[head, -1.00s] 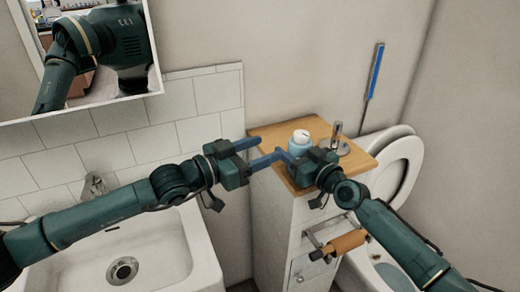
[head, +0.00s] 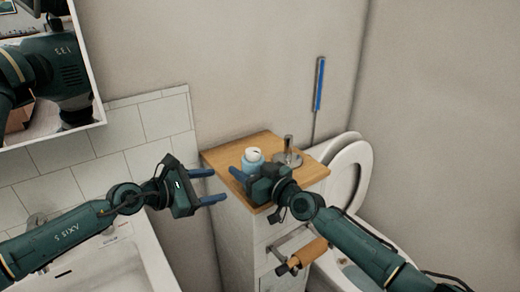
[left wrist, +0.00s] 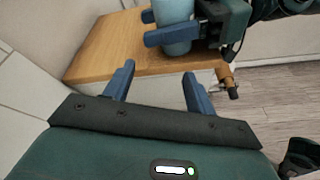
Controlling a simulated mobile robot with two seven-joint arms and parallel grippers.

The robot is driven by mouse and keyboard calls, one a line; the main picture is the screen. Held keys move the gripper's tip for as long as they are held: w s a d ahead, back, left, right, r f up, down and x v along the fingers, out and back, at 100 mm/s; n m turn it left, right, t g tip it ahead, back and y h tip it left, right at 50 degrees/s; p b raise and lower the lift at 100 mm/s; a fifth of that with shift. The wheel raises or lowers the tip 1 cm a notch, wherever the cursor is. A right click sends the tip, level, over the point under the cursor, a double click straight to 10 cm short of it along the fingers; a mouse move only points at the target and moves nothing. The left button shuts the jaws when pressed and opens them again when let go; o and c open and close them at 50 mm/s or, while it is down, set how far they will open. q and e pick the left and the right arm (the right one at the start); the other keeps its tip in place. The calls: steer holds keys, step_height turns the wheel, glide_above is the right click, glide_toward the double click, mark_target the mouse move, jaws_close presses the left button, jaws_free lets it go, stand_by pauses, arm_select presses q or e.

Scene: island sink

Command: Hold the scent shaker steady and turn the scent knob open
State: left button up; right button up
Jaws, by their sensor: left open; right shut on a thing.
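The scent shaker (head: 252,158) is a small light-blue container with a white top, standing on the wooden cabinet top (head: 222,152). Its white top is the likely scent knob (head: 253,154). My right gripper (head: 243,178) is shut on the shaker from the front. In the left wrist view the blue shaker body (left wrist: 174,30) shows between the right gripper's blue fingers, its top cut off by the frame edge. My left gripper (head: 208,187) is open and empty, left of the cabinet and apart from the shaker. Its two blue fingers also show in the left wrist view (left wrist: 158,85).
A metal holder (head: 288,156) stands on the cabinet top right of the shaker. A toilet (head: 352,175) is to the right, a sink (head: 110,265) at lower left. A blue-handled brush (head: 319,85) is at the wall.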

arm_select(q)
steer(key=n+g, duration=0.1)
steer(key=n, duration=0.5)
steer(key=n+g+h, duration=0.3)
steer(key=n+h, duration=0.3)
steer(key=n, duration=2.5)
glide_toward(253, 155)
steer(key=w+d, duration=0.1)
steer(key=w, duration=0.1)
steer(key=x, duration=1.1)
steer(key=shift+a, duration=0.1)
steer(key=c, duration=1)
